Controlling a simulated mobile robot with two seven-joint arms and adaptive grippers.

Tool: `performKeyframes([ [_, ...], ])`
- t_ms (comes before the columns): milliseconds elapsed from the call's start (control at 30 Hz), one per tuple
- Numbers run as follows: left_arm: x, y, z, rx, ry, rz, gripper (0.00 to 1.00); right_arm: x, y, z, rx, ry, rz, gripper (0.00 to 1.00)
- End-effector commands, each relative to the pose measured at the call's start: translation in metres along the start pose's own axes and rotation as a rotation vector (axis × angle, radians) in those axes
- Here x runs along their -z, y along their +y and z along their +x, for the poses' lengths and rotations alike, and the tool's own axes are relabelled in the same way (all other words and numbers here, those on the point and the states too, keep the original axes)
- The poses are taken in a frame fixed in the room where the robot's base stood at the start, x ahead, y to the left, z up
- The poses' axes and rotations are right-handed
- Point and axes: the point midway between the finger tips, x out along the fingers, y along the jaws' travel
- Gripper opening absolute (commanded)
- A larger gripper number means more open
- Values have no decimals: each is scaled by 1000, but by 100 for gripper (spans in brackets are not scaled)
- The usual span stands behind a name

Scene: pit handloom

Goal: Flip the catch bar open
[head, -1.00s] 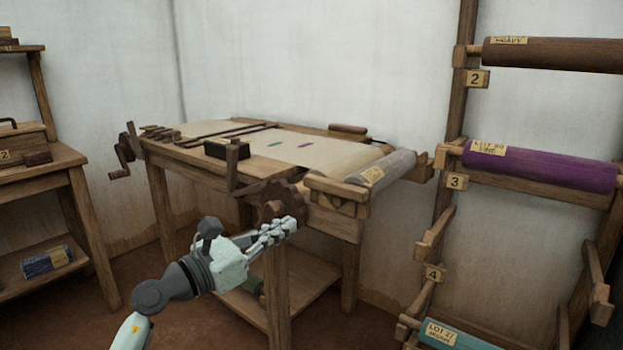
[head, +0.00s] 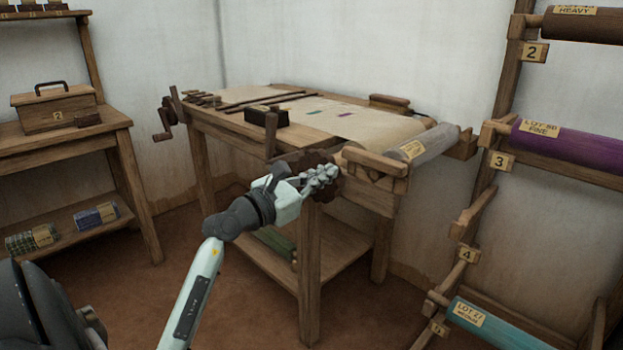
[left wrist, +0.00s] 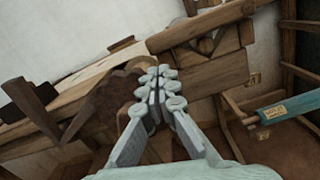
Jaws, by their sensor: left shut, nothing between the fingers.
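The loom frame (head: 358,188) stands ahead, with a dark toothed wheel (head: 328,190) at its near corner. The wheel also shows in the left wrist view (left wrist: 103,102). A dark upright wooden bar (head: 270,138), seemingly the catch bar, stands left of the wheel; it shows at the far left of the left wrist view (left wrist: 32,108). Contact with the wheel cannot be told. My right gripper is out of view.
A pale cloth roll (head: 425,145) lies at the loom's right end. A rack with a purple roll (head: 570,145) and a teal roll (head: 500,325) stands right. A side table (head: 65,140) stands left. Floor between is clear.

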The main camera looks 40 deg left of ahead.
Motion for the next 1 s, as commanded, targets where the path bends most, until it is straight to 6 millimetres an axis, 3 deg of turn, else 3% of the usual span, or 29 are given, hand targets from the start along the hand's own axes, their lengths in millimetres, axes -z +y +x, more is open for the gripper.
performKeyframes([
  [100, -1, 0, 19, 0, -2, -1, 0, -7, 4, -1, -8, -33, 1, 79],
  [300, 0, 0, 34, 0, 0, -1, 0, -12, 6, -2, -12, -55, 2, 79],
  [767, 0, 1, 35, 0, 0, 5, 0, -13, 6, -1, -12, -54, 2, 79],
  [1000, -4, 12, 34, 3, 0, 50, 0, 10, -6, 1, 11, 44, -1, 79],
])
